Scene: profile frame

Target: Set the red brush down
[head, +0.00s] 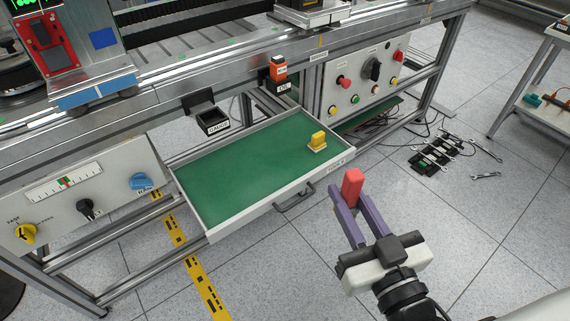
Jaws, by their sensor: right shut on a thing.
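The red brush (352,185) is a small red block-like piece held between the fingertips of my right gripper (353,202). The gripper has purple fingers and is shut on it, in front of and to the right of the open drawer. The brush is in the air, apart from the drawer. What lies between the fingers is partly hidden. My left gripper is not in view.
An orange piece sits in a holder (278,72) on the rail; another holder (209,121) looks empty.

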